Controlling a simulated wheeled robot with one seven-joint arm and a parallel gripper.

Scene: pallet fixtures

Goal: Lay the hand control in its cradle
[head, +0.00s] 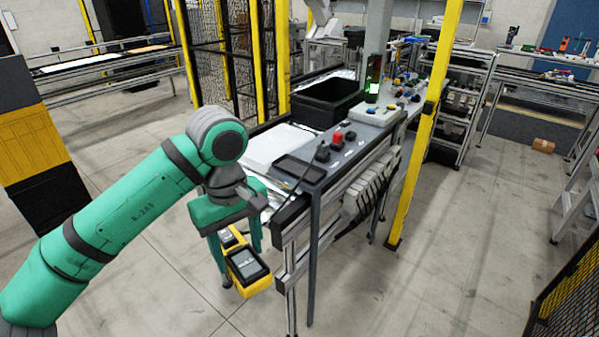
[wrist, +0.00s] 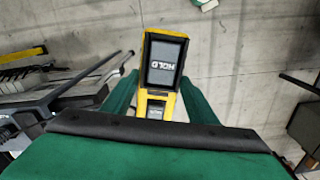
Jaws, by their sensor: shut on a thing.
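The hand control (head: 248,268) is yellow with a dark screen. My gripper (head: 240,258) is shut on it and holds it in the air, beside the near left end of the workbench and below its top. In the wrist view the hand control (wrist: 164,62) sticks out beyond my gripper (wrist: 157,103), its screen facing the camera and reading HOLD upside down. A shallow dark tray (head: 300,170) with a raised rim lies on the near end of the bench. It looks like the cradle and appears empty.
A red button and dark knobs (head: 323,152) stand just behind the tray on the bench. A black bin (head: 326,104) is farther back. A yellow post (head: 424,130) rises at the bench's right side. The floor around is mostly clear.

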